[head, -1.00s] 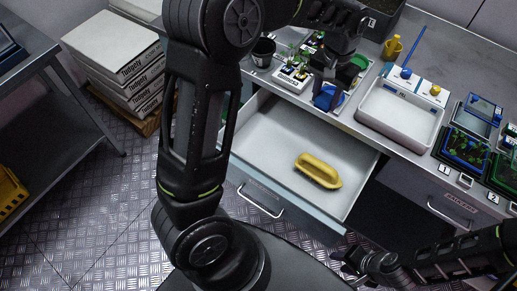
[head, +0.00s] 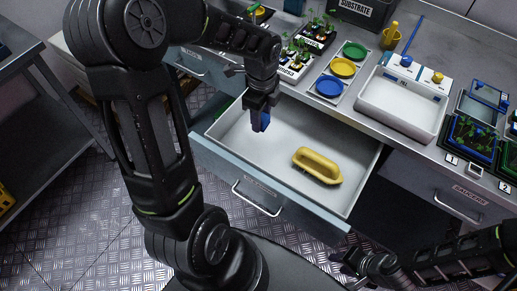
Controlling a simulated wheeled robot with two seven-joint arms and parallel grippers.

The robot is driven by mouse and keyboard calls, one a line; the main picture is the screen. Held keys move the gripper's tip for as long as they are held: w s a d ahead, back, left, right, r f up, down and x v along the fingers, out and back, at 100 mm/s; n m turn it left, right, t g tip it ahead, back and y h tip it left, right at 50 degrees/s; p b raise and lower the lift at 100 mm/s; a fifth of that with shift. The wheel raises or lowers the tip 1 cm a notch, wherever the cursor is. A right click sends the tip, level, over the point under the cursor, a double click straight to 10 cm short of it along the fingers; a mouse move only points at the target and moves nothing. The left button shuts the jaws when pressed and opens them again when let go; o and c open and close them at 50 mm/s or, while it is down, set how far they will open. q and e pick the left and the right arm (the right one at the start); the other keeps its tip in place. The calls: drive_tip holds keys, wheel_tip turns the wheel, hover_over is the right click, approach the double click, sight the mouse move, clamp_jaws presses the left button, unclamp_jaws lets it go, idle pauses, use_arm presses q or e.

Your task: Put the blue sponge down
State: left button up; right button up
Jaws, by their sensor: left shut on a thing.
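My left gripper (head: 261,103) points down over the back left part of the open drawer (head: 225,127). It is shut on the blue sponge (head: 261,122), a small dark blue block showing below the fingers. Whether the sponge touches the drawer floor I cannot tell.
On the counter behind stand a tray with green, yellow and blue discs (head: 342,70), potted seedlings (head: 297,63), a white basin (head: 402,103) and a yellow can (head: 391,36). The drawer floor between sponge and holder is clear.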

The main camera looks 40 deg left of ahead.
use_arm(q)
drive_tip(key=shift+s+a+f+m, duration=0.25)
drive_tip(key=shift+s+m, duration=0.05)
drive_tip(key=shift+m, duration=0.2)
hover_over(258, 146)
drive_tip(key=shift+f, duration=3.15)
drive_tip(key=shift+f, duration=1.85)
drive_tip(key=shift+f, duration=0.2)
drive_tip(key=o, duration=1.2)
